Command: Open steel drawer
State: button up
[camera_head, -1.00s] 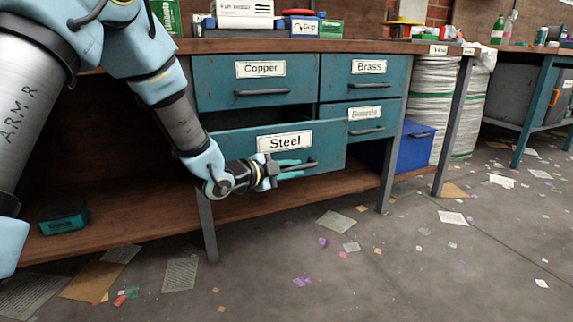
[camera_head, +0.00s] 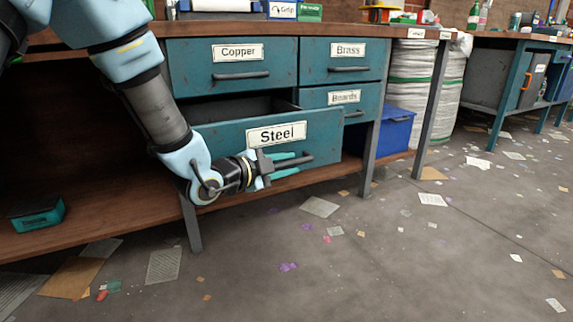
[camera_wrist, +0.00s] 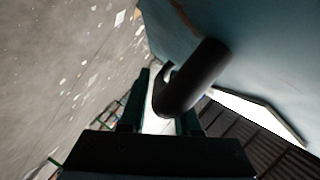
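The teal steel drawer (camera_head: 226,138), labelled "Steel", is pulled partway out of the cabinet. A dark opening shows above its front panel. Its dark bar handle (camera_head: 309,155) is at my gripper (camera_head: 298,163), right of and below the label. The teal fingers reach the handle from the left and are shut on it. In the wrist view, the handle (camera_wrist: 196,78) runs between the two fingers (camera_wrist: 162,108), beside the drawer's blue front (camera_wrist: 250,50). The exact contact of the fingertips is partly hidden by the handle.
The shut Copper (camera_head: 200,60), Brass (camera_head: 375,55) and Boards (camera_head: 370,95) drawers surround the steel one. A table leg (camera_head: 190,222) stands below my wrist. A blue bin (camera_head: 397,135) sits to the right. The floor in front is open, with scattered paper scraps.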

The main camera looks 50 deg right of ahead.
jog(key=shift+o, duration=1.3)
jog(key=p+v, duration=0.3)
jog(key=v, duration=0.7)
jog(key=shift+a, duration=0.4)
